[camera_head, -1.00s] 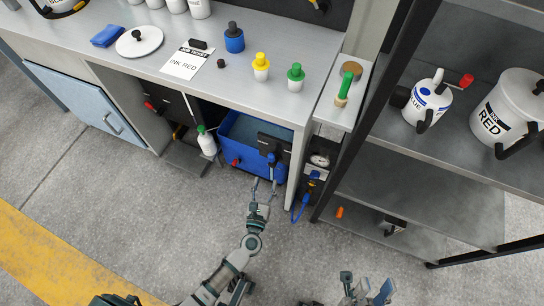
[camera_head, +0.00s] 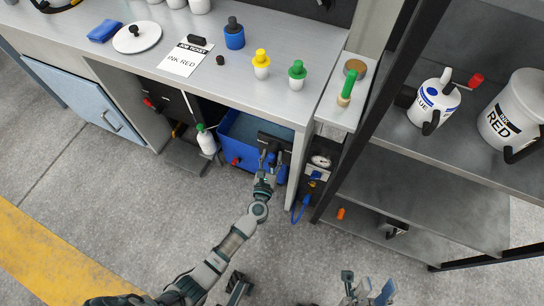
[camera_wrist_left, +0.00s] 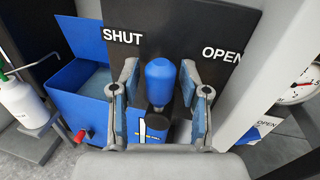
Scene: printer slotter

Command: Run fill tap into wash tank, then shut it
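The blue wash tank (camera_head: 228,158) sits under the bench; the left wrist view shows a greyish-blue surface inside it (camera_wrist_left: 98,82). The fill tap's blue lever (camera_wrist_left: 160,84) stands in front of a dark panel (camera_wrist_left: 180,30) marked SHUT on the left and OPEN on the right. The lever shows between the two words; its exact setting is hard to tell. My left gripper (camera_wrist_left: 163,118) is open, one finger on each side of the lever, with visible gaps. In the head view my left gripper (camera_head: 267,165) partly hides the tap. My right gripper (camera_head: 366,289) is open and empty, low over the floor.
A red drain handle (camera_wrist_left: 80,136) is at the tank's lower front. A white bottle with a green top (camera_head: 206,139) stands left of the tank. A gauge (camera_head: 321,161) and blue hose (camera_head: 299,212) are on the right. The bench leg (camera_head: 298,170) is close by.

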